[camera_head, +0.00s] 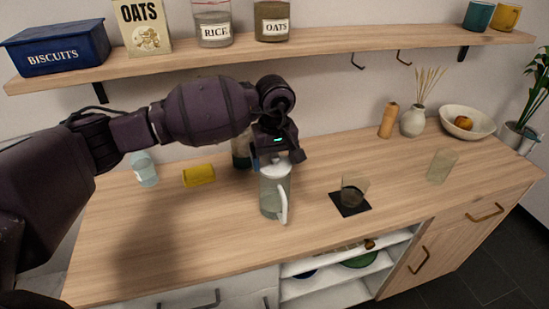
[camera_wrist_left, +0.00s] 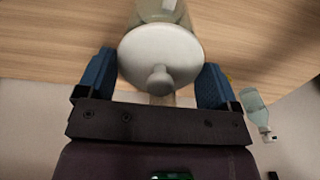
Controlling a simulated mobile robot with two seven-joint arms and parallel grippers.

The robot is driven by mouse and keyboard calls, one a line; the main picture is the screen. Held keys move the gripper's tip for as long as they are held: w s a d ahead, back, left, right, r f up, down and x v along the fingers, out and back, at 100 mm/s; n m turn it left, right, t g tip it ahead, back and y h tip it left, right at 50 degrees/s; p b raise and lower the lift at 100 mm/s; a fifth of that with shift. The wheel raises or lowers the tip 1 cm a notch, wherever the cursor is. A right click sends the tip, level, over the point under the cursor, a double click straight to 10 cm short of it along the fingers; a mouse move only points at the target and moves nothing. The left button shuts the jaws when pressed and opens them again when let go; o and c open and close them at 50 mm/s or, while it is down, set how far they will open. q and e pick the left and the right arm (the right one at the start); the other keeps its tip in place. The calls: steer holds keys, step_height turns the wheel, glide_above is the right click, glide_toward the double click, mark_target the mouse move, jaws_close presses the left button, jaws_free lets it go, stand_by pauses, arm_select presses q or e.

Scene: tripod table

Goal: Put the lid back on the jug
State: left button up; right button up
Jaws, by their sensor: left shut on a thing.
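The clear jug (camera_head: 274,198) with a white handle stands upright on the wooden counter, below my left gripper (camera_head: 276,158). The round pale lid (camera_head: 275,171) is at the jug's mouth, and its knob faces my gripper. In the left wrist view the lid (camera_wrist_left: 180,52) sits between the blue fingers of my left gripper (camera_wrist_left: 158,68), which is shut on it. Part of the jug (camera_wrist_left: 163,10) shows beyond the lid. I cannot tell whether the lid rests on the rim or is held just above it. My right gripper is not in view.
A dark bottle (camera_head: 240,156) stands close behind the jug. A yellow sponge (camera_head: 199,175) and a pale bottle (camera_head: 145,169) are to the left. A glass (camera_head: 354,187) on a dark coaster (camera_head: 345,208) is to the right. The wall shelf (camera_head: 330,44) hangs above.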

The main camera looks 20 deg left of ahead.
arm_select(q)
steer(key=shift+f+b, duration=0.15)
steer(key=shift+b, duration=0.15)
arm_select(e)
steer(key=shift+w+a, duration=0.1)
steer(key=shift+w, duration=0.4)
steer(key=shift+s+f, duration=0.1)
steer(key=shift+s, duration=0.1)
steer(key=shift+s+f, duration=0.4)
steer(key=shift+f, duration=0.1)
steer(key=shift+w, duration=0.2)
